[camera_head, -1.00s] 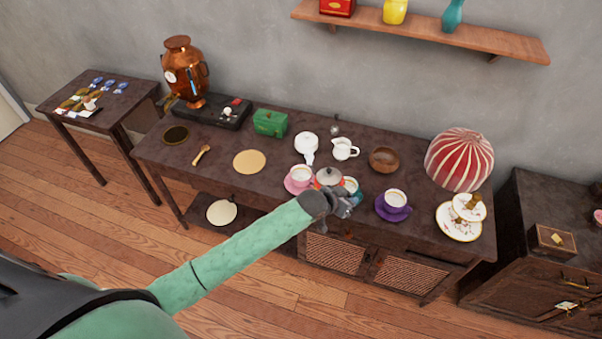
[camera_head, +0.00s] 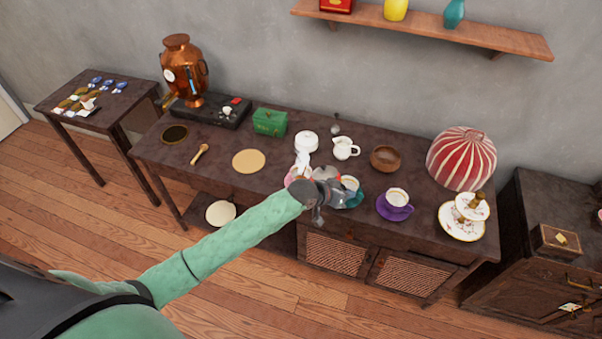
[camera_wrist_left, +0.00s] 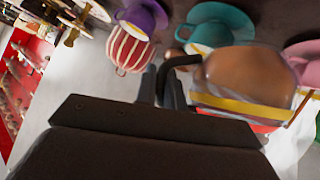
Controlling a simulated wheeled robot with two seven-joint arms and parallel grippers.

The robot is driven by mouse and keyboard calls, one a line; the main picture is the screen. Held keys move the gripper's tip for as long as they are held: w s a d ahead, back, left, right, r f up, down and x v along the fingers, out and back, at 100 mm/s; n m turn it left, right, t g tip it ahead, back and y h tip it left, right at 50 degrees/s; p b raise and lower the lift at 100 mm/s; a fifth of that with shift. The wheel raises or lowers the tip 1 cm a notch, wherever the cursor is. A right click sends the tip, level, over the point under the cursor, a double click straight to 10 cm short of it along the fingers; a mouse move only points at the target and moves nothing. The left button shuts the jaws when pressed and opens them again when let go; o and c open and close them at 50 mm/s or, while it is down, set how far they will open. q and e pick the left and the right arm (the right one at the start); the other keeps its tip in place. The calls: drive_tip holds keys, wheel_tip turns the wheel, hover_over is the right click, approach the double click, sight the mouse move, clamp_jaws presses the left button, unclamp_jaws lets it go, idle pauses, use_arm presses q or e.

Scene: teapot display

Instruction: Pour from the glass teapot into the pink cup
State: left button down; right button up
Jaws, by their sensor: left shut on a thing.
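My left gripper (camera_head: 322,190) is shut on the dark handle of the glass teapot (camera_head: 326,173), above the front edge of the long table. In the left wrist view the teapot (camera_wrist_left: 243,72) shows brown tea and a yellow band, with its handle between the fingers. The pink cup (camera_head: 292,178) is left of the gripper in the head view, mostly hidden by the gripper and teapot. It shows at the right edge of the wrist view (camera_wrist_left: 302,52), beside the teapot. A thin brown line shows between them; I cannot tell what it is. My right gripper is not in view.
A teal cup (camera_head: 350,184) stands close right of the gripper, then a purple cup (camera_head: 396,199). A white teapot (camera_head: 306,143), a white creamer (camera_head: 345,149) and a wooden bowl (camera_head: 385,158) stand behind. The table's left part around a round mat (camera_head: 249,161) is fairly clear.

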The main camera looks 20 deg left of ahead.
use_arm(q)
drive_tip(key=shift+r, duration=0.1)
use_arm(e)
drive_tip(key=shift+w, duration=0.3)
use_arm(q)
drive_tip(key=shift+w+a, duration=0.1)
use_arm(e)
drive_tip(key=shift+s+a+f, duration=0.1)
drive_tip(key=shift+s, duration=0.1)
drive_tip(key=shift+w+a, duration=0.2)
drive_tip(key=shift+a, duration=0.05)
use_arm(q)
drive_tip(key=shift+a, duration=0.1)
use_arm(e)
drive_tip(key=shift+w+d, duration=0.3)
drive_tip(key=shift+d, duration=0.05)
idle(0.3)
use_arm(q)
drive_tip(key=shift+w+r+b, duration=0.1)
drive_tip(key=shift+b, duration=0.2)
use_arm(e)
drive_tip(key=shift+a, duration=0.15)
use_arm(q)
drive_tip(key=shift+a, duration=0.1)
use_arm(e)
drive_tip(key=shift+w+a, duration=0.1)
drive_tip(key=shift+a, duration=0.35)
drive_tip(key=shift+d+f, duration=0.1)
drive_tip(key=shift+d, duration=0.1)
